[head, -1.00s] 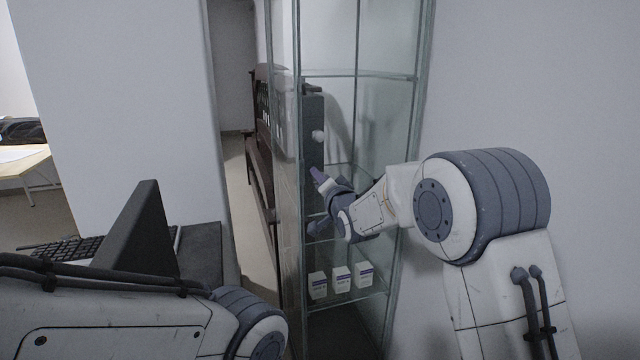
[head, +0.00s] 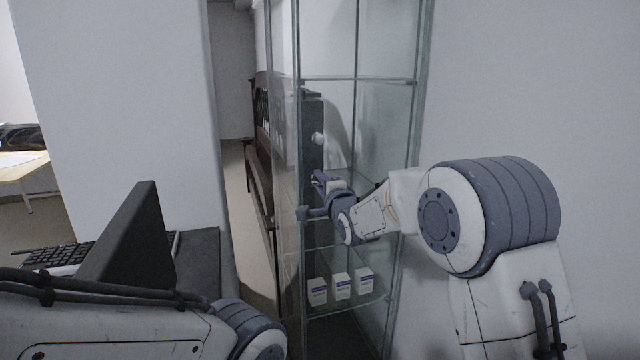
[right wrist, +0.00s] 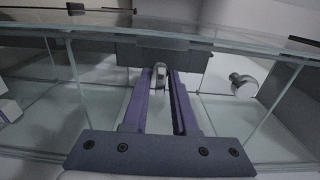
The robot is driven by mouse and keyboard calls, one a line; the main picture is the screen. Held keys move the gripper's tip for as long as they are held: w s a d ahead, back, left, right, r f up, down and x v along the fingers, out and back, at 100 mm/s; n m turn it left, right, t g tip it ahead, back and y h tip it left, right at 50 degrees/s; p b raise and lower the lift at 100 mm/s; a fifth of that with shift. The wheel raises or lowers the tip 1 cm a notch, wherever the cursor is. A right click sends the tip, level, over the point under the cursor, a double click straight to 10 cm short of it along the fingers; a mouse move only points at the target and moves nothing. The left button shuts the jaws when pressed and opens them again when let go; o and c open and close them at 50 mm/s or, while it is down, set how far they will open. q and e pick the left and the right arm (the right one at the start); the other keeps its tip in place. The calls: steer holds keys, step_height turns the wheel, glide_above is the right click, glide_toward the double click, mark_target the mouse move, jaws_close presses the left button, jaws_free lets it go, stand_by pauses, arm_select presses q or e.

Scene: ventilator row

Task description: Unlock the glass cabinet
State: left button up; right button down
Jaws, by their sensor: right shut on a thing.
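The glass cabinet (head: 345,78) stands in the middle of the head view, with clear panes and glass shelves. A dark upright panel (head: 314,112) with a round pale knob (head: 318,138) shows at its left side; the knob also shows in the right wrist view (right wrist: 243,85). My right gripper (head: 311,195) is at the cabinet, below the knob. In the right wrist view its purple fingers are shut on a small silvery piece (right wrist: 160,69) in front of a dark block (right wrist: 165,52). I cannot tell whether this piece is a key. My left gripper is out of view.
Several small white boxes (head: 341,287) stand on a low cabinet shelf. A dark monitor (head: 135,245) and a keyboard (head: 55,254) are at the left. A dark wooden bench (head: 262,160) stands behind the cabinet. A bare wall (head: 540,80) bounds the right.

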stand_by(0.5)
steer(key=c, duration=0.9)
jaws_free()
steer(key=shift+d, duration=0.1)
steer(key=v, duration=1)
steer(key=shift+s+b, duration=0.25)
steer(key=shift+b, duration=0.05)
